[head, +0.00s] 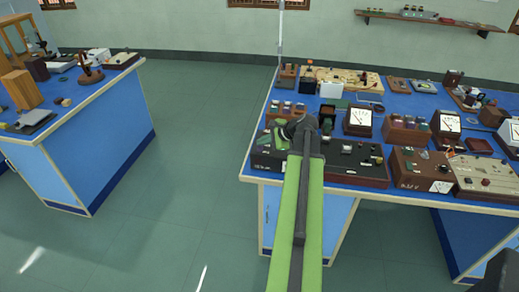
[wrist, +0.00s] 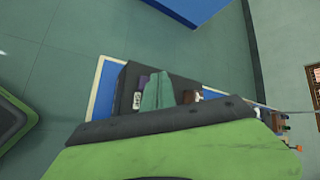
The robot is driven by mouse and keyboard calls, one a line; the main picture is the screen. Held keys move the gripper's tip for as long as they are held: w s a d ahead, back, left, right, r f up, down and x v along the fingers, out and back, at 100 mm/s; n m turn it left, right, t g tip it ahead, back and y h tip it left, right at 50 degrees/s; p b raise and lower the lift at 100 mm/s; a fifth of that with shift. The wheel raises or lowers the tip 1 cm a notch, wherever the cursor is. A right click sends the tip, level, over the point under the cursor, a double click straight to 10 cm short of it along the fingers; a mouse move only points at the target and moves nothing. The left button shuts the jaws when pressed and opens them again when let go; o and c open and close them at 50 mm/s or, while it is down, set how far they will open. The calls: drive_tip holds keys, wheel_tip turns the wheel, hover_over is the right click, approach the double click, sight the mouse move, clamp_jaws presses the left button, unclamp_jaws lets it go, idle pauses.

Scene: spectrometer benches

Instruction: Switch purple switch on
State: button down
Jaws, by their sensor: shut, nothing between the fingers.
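A black box (head: 264,161) stands at the front left corner of the right-hand blue bench. It also shows in the wrist view (wrist: 125,88), with a small purple switch (wrist: 142,82) on its top and a white label beside the switch. My gripper (wrist: 160,78) shows as two teal fingers closed together, just right of the purple switch in the picture. I cannot tell whether they touch it or which way the switch is set. In the head view my gripper (head: 291,130) is over the back of the box, and my arm hides part of it.
The right-hand bench (head: 268,181) is crowded with meters and switch boxes. A dark box (head: 357,160) stands right of my arm, with a brown meter box (head: 424,168) further right. Another blue bench (head: 75,125) stands at left. The floor between is clear.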

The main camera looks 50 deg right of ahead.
sight(262, 149)
drive_tip(key=shift+f, duration=0.15)
idle(0.6)
drive_tip(key=shift+a+r+p, duration=0.1)
drive_tip(key=shift+r+p, duration=0.25)
drive_tip(key=shift+r, duration=0.15)
drive_tip(key=r+p, duration=0.5)
drive_tip(key=shift+s+a+r, duration=0.15)
drive_tip(key=shift+s+a, duration=0.1)
